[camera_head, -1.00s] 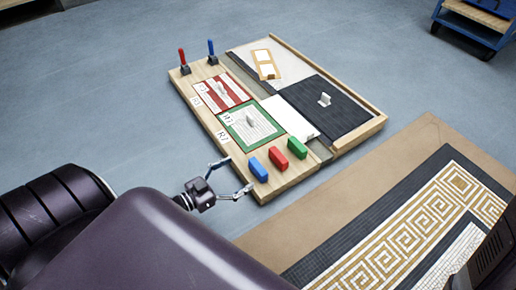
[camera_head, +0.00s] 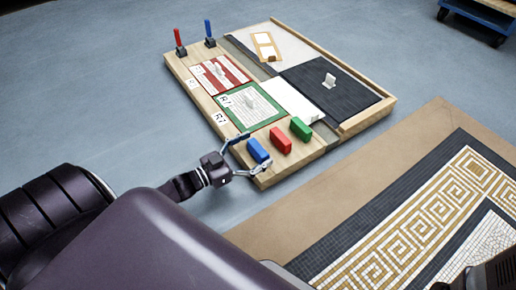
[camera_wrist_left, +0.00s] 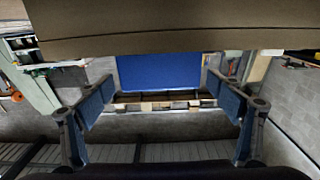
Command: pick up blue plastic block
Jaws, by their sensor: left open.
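The blue plastic block (camera_head: 257,150) stands at the near left corner of the wooden board (camera_head: 313,153), beside a red block (camera_head: 280,140) and a green block (camera_head: 300,129). My left gripper (camera_head: 247,154) is open, with its fingers on either side of the blue block in the head view. In the left wrist view the blue block (camera_wrist_left: 158,72) lies ahead, between the spread fingertips (camera_wrist_left: 160,86). I cannot tell whether either finger touches it. My right gripper is not in view.
The board also holds a red-striped panel (camera_head: 219,73), a green-framed panel (camera_head: 249,105), a dark panel (camera_head: 332,97) and two upright pegs, red (camera_head: 177,37) and blue (camera_head: 208,29). A patterned mosaic panel (camera_head: 400,225) lies at the lower right. Bare floor is to the left.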

